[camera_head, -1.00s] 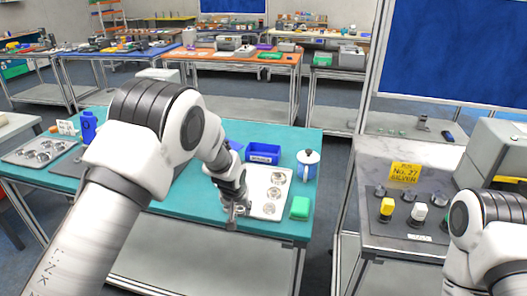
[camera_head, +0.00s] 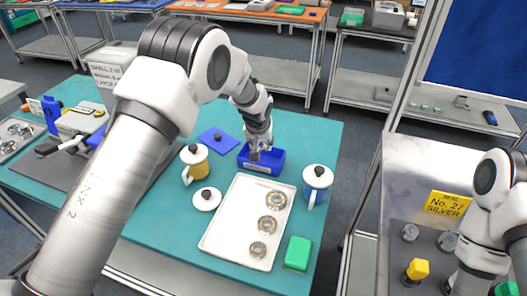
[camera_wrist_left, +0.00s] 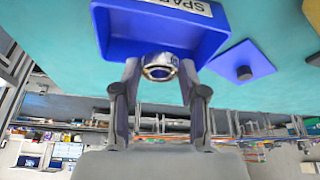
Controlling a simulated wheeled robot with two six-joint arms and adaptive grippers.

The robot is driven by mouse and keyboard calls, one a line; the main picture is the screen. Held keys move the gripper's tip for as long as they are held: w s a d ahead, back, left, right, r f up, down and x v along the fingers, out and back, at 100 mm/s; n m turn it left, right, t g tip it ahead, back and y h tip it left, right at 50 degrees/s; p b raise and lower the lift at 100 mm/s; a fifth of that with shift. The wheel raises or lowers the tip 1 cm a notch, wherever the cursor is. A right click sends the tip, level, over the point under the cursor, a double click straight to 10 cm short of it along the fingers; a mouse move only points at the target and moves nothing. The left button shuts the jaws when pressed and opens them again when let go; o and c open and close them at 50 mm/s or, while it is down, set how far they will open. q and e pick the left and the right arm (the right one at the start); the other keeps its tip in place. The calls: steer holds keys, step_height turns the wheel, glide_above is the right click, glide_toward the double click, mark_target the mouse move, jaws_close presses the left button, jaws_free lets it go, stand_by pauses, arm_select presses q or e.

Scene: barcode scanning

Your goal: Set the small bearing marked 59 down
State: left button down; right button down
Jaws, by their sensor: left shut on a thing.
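My left gripper (camera_head: 256,153) is shut on a small silver ring bearing, which shows between its fingertips in the left wrist view (camera_wrist_left: 160,68). Any number on it is too small to read. In the head view the gripper is at the blue bin (camera_head: 262,170), with the fingertips over its opening. The wrist view shows the bearing in front of the bin (camera_wrist_left: 213,42), whose white label reads in part "SPAR". I cannot tell whether the bearing touches it. My right arm shows at the right edge, but its gripper is out of view.
A white tray (camera_head: 222,232) with several bearings lies in front of the bin.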

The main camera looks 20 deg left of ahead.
arm_select(q)
steer(key=shift+s+f, duration=0.25)
steer(key=shift+f, duration=0.3)
steer(key=shift+s+f, duration=0.2)
steer(key=shift+f, duration=0.3)
steer(key=x, duration=0.1)
steer(key=p+x, duration=0.1)
steer(key=x, duration=0.1)
steer(key=shift+s+d+f, duration=0.1)
steer(key=shift+d+f, duration=0.15)
steer(key=shift+f, duration=0.45)
steer(key=shift+a+r, duration=0.1)
steer(key=shift+r, duration=0.05)
steer(key=shift+s+f, duration=0.15)
steer(key=shift+f, duration=0.1)
steer(key=c, duration=0.6)
jaws_free()
steer(key=shift+c, duration=0.2)
arm_select(e)
steer(key=shift+d+r, duration=0.1)
steer(key=shift+r, duration=0.5)
